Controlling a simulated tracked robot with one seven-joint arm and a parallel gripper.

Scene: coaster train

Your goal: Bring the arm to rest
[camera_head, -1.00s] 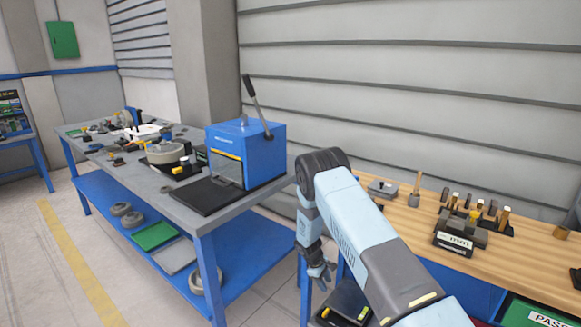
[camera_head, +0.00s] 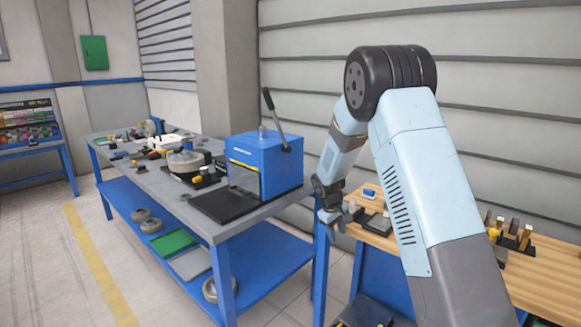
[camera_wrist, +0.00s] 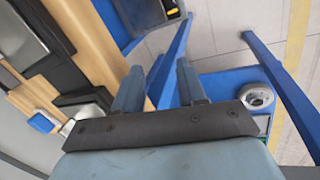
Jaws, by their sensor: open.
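My gripper (camera_head: 336,219) hangs at the end of my raised, bent arm, in front of the gap between the grey workbench (camera_head: 262,214) and the wooden bench (camera_head: 545,283). In the wrist view my gripper (camera_wrist: 160,85) shows two fingers spread apart with nothing between them. Both fingers point down past the wooden bench edge, with floor and blue bench legs beyond. No object is held.
A blue press (camera_head: 265,163) with a raised lever stands on the grey workbench, just left of my gripper. Tools and blocks (camera_head: 515,233) stand on the wooden bench. A grey ring (camera_wrist: 257,97) lies on the blue lower shelf. Floor at the left is clear.

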